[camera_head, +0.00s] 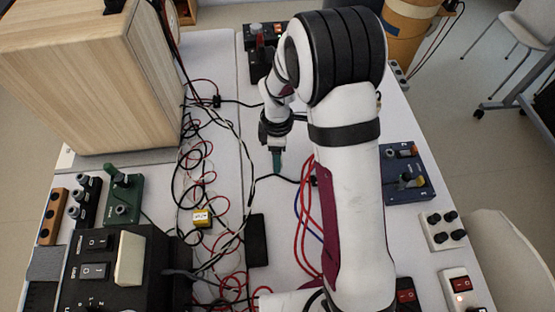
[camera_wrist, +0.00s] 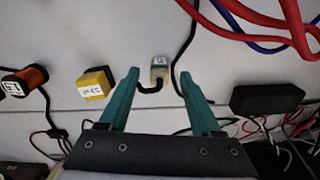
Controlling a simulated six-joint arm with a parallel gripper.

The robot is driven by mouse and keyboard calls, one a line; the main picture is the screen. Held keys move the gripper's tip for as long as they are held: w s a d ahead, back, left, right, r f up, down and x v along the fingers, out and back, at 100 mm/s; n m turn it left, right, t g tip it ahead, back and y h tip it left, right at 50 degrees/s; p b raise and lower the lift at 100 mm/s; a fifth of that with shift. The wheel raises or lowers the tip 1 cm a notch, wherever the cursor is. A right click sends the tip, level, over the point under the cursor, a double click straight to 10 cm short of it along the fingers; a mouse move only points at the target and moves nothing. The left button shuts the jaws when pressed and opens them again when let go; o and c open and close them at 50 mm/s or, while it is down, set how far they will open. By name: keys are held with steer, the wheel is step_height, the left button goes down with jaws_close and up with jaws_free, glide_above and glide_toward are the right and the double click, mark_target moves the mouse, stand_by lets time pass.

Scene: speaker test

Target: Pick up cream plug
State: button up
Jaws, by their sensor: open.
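A small pale cream plug (camera_wrist: 159,68) with a dark printed label lies on the white table in the wrist view. A black cable curls from its lower end. My gripper (camera_wrist: 161,80) has two teal fingers spread apart. In the picture the plug shows between and just past the fingertips, with no finger touching it that I can see. In the head view my gripper (camera_head: 277,160) points down over the table. I cannot make out the plug clearly there.
A yellow labelled block (camera_wrist: 95,84) and an orange-black cylinder (camera_wrist: 24,81) lie left of the fingers. A black box (camera_wrist: 266,98) lies right. Red and blue cables (camera_wrist: 265,22) cross the upper right. A large wooden speaker cabinet (camera_head: 90,75) stands at the left.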

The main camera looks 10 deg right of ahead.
step_height(320, 180, down, 2)
jaws_close()
stand_by(0.4)
steer(key=shift+r, duration=0.1)
